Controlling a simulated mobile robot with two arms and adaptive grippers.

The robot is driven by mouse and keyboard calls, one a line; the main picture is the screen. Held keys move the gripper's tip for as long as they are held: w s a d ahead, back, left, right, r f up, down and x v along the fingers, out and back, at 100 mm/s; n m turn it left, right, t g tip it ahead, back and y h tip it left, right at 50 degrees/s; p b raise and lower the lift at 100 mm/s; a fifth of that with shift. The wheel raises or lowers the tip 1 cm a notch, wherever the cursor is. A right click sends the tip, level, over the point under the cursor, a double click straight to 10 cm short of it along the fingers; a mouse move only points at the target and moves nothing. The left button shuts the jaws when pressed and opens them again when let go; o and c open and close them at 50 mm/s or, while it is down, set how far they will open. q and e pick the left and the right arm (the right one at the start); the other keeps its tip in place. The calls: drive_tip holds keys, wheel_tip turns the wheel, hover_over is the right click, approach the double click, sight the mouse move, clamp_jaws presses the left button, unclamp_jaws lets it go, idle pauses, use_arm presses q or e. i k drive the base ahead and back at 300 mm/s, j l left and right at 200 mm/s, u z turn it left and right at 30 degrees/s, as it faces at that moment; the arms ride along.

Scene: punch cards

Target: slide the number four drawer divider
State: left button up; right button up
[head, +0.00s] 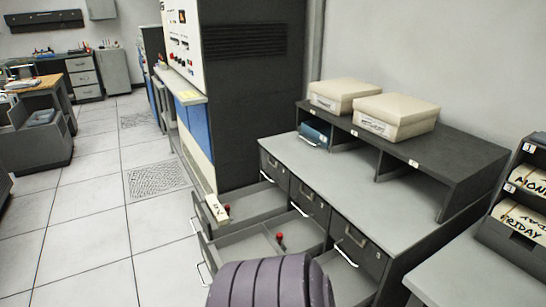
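Several open drawers pull out from the grey cabinet (330,181). A back drawer (255,202) has a red knob (227,208) near its front left. A nearer drawer (245,246) has another red knob (280,238) around its middle, apparently on a divider. A third open drawer (350,284) shows at the bottom and is partly hidden. I cannot read any number four on a drawer or divider. Neither gripper is in view.
A dark shelf (455,158) on the cabinet carries two cream boxes (345,92) (397,112); a blue box (315,131) sits beneath. A rack (520,225) with day labels stands at right. A cream tag (217,207) is by the back drawer. Tiled floor (100,215) is clear at left.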

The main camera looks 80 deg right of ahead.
sight(227, 207)
drive_tip(key=z, duration=2.35)
